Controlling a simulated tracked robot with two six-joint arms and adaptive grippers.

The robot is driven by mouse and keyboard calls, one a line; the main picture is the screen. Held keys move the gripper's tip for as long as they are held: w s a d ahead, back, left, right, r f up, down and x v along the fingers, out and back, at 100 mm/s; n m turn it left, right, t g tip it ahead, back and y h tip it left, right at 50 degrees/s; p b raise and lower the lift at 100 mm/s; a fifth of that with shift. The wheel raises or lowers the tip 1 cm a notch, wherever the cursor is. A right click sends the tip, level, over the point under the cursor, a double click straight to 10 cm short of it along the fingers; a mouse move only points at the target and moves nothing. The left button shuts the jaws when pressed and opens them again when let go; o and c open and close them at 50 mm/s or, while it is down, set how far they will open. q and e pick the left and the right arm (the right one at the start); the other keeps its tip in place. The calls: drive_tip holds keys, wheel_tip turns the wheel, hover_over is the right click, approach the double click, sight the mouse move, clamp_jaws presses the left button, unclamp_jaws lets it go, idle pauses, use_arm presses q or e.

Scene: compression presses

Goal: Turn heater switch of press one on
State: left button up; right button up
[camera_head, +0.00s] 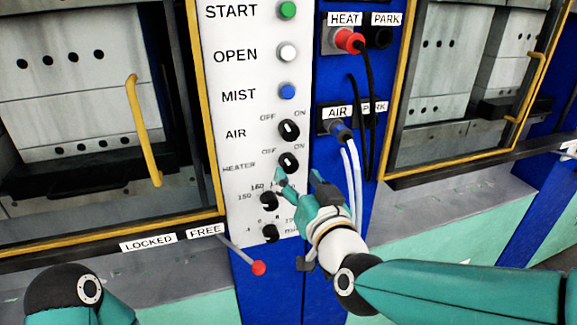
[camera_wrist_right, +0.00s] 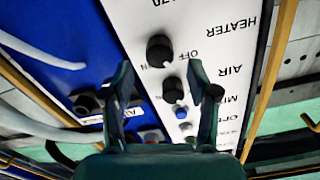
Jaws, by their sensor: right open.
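The heater switch (camera_head: 288,162) is a black rotary knob on the white control panel (camera_head: 240,90), below the air switch (camera_head: 289,130). OFF and ON labels stand above it. In the wrist view the heater switch (camera_wrist_right: 160,48) appears upside down, just past my fingertips and roughly between them. My right gripper (camera_head: 298,178) is open and empty, just below the heater switch in the head view. It also shows in the wrist view (camera_wrist_right: 160,70). I cannot tell whether a finger touches the knob. My left gripper is out of view; only part of my left arm shows.
Two more dials (camera_head: 269,200) sit below, partly near my fingers. Hoses hang from the AIR connector (camera_head: 340,130) and the red HEAT plug (camera_head: 348,40) at right. A red-tipped lever (camera_head: 258,268) sticks out below the panel. A yellow door handle (camera_head: 143,130) is at left.

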sight(292, 167)
drive_tip(key=shift+x, duration=1.65)
